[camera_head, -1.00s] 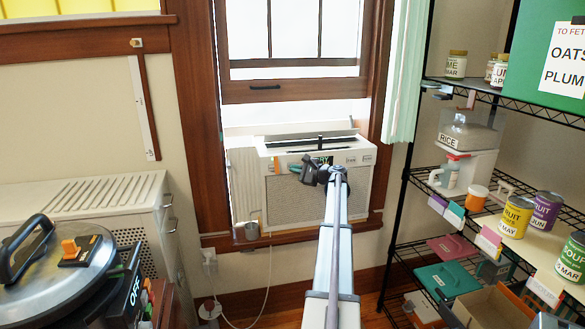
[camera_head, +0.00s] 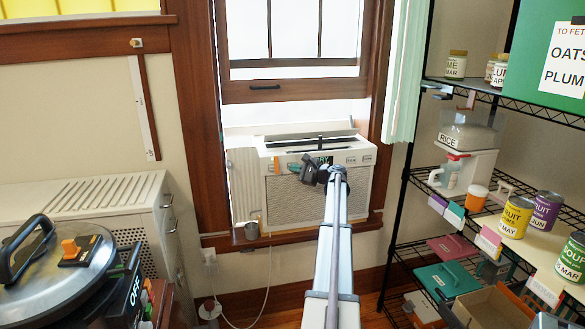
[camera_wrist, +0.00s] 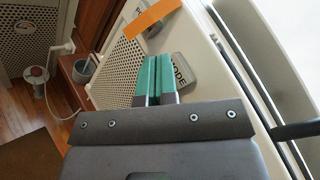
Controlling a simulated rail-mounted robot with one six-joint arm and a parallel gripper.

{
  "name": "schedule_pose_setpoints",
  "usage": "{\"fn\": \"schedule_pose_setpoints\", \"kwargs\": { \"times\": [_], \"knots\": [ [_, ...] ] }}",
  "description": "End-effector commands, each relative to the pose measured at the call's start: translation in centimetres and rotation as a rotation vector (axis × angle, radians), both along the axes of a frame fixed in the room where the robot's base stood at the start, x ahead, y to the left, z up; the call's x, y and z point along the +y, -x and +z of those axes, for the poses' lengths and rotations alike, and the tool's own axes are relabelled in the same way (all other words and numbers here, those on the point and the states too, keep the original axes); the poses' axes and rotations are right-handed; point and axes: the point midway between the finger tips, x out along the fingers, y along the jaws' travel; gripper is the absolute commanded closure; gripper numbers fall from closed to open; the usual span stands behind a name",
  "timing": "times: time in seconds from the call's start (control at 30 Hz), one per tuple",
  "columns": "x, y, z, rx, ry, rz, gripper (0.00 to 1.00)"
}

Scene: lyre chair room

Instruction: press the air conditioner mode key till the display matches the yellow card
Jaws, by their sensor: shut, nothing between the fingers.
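The air conditioner (camera_head: 318,200) sits in the window. It also shows in the wrist view (camera_wrist: 225,55). Its small dark display with green marks (camera_head: 322,159) is partly hidden behind my gripper and too small to read. My gripper (camera_head: 296,168) is in front of the control panel. In the wrist view its teal fingertips (camera_wrist: 156,62) are shut and empty, beside the grey mode key (camera_wrist: 181,72), whose lettering they partly cover. I cannot tell whether they touch it. I cannot make out a yellow card.
An orange strip (camera_wrist: 152,18) lies by another grey key on the panel. A metal cup (camera_head: 252,230) stands on the sill. A wire shelf with jars and cans (camera_head: 515,216) is at the right, and a pressure cooker (camera_head: 50,275) at the left front.

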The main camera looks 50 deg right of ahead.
Motion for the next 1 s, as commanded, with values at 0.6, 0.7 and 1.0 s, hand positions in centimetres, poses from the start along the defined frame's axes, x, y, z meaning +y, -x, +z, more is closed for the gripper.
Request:
{"fn": "schedule_pose_setpoints", "kwargs": {
  "times": [0.6,0.7,1.0],
  "knots": [
    [-0.44,-0.56,0.00,0.000,0.000,0.000,1.00],
    [-0.53,-0.66,0.00,0.000,0.000,0.000,1.00],
    [-0.75,-0.94,0.00,0.000,0.000,0.000,1.00]
  ]
}}
